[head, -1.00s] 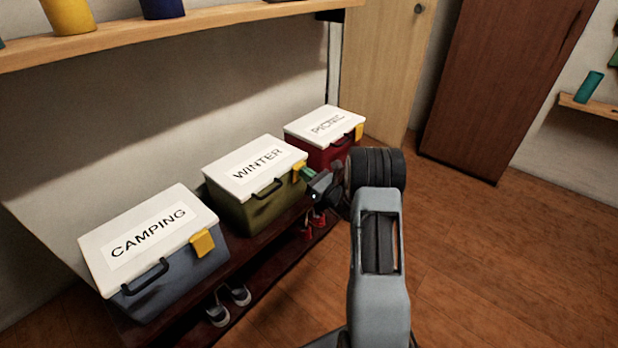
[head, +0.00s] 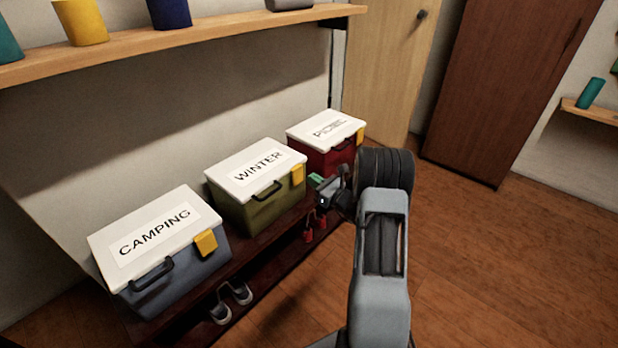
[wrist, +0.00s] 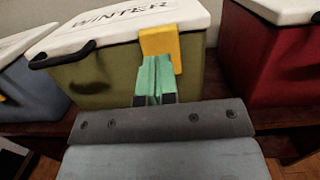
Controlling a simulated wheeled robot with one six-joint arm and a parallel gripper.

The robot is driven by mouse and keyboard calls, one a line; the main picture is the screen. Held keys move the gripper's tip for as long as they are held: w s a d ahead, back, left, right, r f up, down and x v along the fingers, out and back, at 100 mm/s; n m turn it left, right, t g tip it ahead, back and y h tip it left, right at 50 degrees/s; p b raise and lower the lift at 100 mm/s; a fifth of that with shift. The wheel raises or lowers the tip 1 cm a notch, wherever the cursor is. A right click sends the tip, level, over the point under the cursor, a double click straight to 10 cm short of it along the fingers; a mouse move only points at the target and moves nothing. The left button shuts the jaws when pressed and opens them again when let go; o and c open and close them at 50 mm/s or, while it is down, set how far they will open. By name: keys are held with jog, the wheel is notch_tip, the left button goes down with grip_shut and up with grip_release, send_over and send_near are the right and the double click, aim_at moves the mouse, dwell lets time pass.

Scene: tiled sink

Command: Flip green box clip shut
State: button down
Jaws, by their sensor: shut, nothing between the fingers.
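The green box (head: 250,212) is olive green with a white lid (head: 255,168) marked WINTER, and the lid lies down on it. Its yellow clip (head: 298,175) is at the right end of the front and also shows in the wrist view (wrist: 170,45). There it hangs from the lid edge down over the upper box wall and looks about flat against it. My gripper (head: 316,180) is shut and empty, its green fingers (wrist: 154,78) together. In the head view it is right of the clip with a small gap. In the wrist view the fingertips overlap the clip's lower left part.
A blue CAMPING box (head: 180,285) stands left and a red PICNIC box (head: 335,158) right, on the same dark bench (head: 245,258). Shoes (head: 232,302) sit below. A wooden shelf (head: 200,32) runs above. Floor to the right is clear.

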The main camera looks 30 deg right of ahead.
jog(key=r+p+v, duration=0.1)
jog(key=p+v, duration=0.1)
jog(key=v, duration=0.8)
jog(key=shift+r, duration=0.15)
jog(key=shift+s+a, duration=0.1)
jog(key=s+a+r+n+g+y+p, duration=0.2)
jog(key=s+a+r+n+g+p, duration=0.1)
jog(key=a+r+n+g+p, duration=0.6)
jog(key=s+a+r+n+g+y+p, duration=0.4)
jog(key=a+r+n, duration=0.3)
jog(key=a+r, duration=0.4)
jog(key=s+r+n+h+p, duration=0.5)
jog(key=r+n+h+p, duration=0.1)
jog(key=r, duration=0.3)
jog(key=s+r+n+g+h+p, duration=0.1)
jog(key=s+r+n+h+p, duration=0.5)
jog(key=r+n+h+p, duration=0.1)
notch_tip(320, 180, up, 3)
jog(key=shift+s+a+r+n+g+p, duration=0.25)
jog(key=shift+n+p, duration=0.4)
jog(key=shift+n, duration=0.55)
